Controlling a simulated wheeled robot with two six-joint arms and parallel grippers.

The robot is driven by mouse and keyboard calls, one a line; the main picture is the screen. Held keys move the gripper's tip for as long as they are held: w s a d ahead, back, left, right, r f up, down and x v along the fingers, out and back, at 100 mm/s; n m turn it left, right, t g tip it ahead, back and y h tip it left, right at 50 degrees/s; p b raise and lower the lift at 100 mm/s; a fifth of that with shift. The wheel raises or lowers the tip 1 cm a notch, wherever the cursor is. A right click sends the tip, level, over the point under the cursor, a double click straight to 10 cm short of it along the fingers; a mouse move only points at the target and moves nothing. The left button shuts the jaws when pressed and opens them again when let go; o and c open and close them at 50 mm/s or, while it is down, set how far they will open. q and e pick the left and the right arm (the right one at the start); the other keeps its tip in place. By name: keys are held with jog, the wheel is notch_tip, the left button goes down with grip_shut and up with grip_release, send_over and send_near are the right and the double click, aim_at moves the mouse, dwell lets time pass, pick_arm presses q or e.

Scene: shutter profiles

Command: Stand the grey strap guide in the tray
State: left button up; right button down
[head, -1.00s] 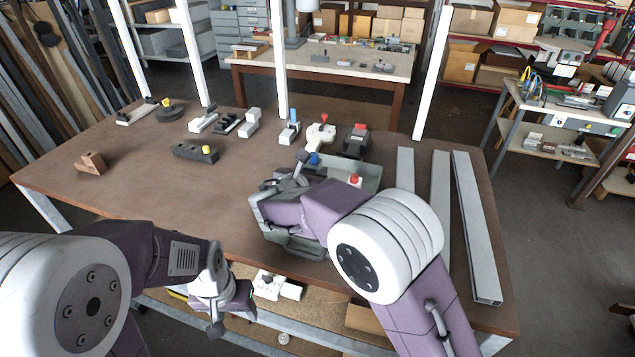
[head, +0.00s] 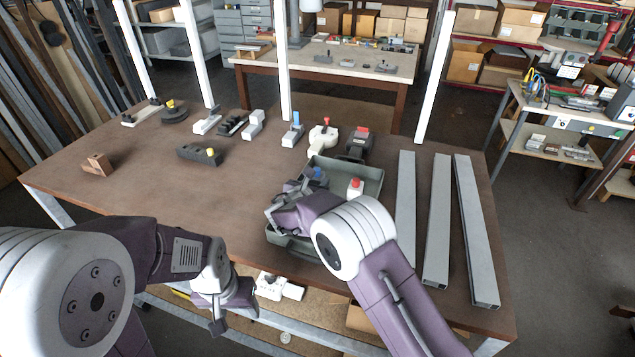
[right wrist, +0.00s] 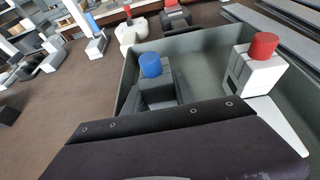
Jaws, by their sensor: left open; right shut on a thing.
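The grey strap guide (right wrist: 156,82), a grey block with a blue cap, is upright within the tray. Its blue cap also shows in the head view (head: 319,172). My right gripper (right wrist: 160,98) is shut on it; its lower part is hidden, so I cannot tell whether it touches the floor. The grey-green tray (head: 372,182) lies under my right arm, which hides much of it. A white block with a red cap (head: 355,188) stands in the tray's right part, also in the right wrist view (right wrist: 254,68). My left gripper (head: 217,322) is open and empty, low beyond the table's front edge.
Long grey profiles (head: 437,220) lie right of the tray. A white part with a red knob (head: 322,138) and a dark red-topped block (head: 360,144) stand behind it. The table's left middle is clear.

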jog(key=shift+f, duration=0.25)
jog(key=c, duration=1)
grip_release()
jog(key=shift+r, duration=0.1)
jog(key=shift+r, duration=0.1)
jog(key=shift+s+r, duration=0.1)
jog(key=shift+r, duration=0.05)
jog(key=b+v, duration=0.2)
jog(key=v, duration=1)
